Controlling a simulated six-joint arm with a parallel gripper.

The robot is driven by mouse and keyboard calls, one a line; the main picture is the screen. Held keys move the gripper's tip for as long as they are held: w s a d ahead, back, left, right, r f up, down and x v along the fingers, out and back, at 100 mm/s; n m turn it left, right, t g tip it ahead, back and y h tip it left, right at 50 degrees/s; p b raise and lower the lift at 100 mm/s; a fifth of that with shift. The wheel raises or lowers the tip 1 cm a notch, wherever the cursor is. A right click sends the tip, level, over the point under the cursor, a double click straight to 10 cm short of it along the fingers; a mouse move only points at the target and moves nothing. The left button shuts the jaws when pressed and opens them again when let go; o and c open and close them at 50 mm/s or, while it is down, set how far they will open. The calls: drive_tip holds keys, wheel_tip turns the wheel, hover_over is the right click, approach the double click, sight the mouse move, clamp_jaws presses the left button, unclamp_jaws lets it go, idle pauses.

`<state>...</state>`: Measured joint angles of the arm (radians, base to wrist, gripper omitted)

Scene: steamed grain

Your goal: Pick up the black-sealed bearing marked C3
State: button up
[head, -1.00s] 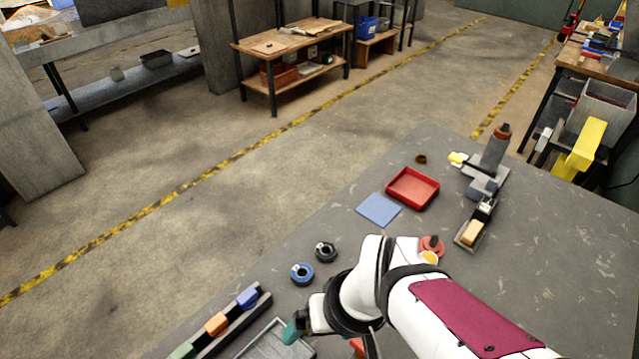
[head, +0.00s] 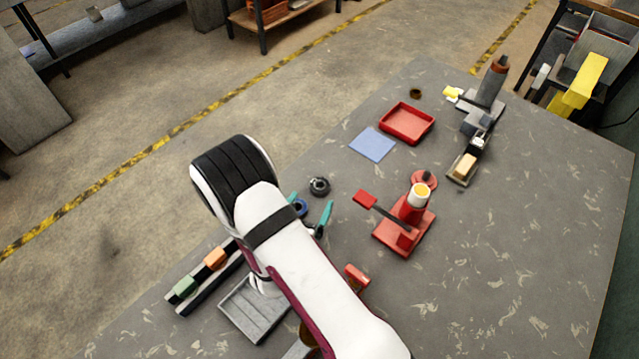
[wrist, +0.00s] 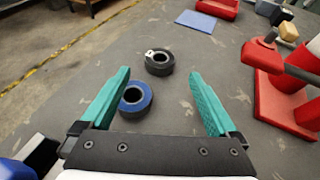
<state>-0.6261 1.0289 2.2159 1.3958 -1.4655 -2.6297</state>
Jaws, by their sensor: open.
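The black-sealed bearing (head: 319,186) lies flat on the grey table. In the wrist view the black bearing (wrist: 159,63) has a small white tag on its top left; I cannot read any marking on it. A blue-sealed bearing (wrist: 135,99) lies nearer, by the left finger, and is partly hidden by my arm in the head view (head: 301,208). My gripper (wrist: 160,92) has teal fingers, spread open and empty. In the wrist view the black bearing sits beyond the fingertips, between their lines. In the head view my gripper (head: 308,214) is just in front of the black bearing.
A red press-like tool (head: 404,226) stands right of the bearings. Behind are a blue mat (head: 372,145) and a red tray (head: 407,121). A rack with coloured blocks (head: 205,270) and a grey tray (head: 250,309) lie at the front left. The table's right side is mostly clear.

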sight(321, 183)
drive_tip(key=x, duration=0.7)
drive_tip(key=shift+w, duration=0.15)
clamp_jaws()
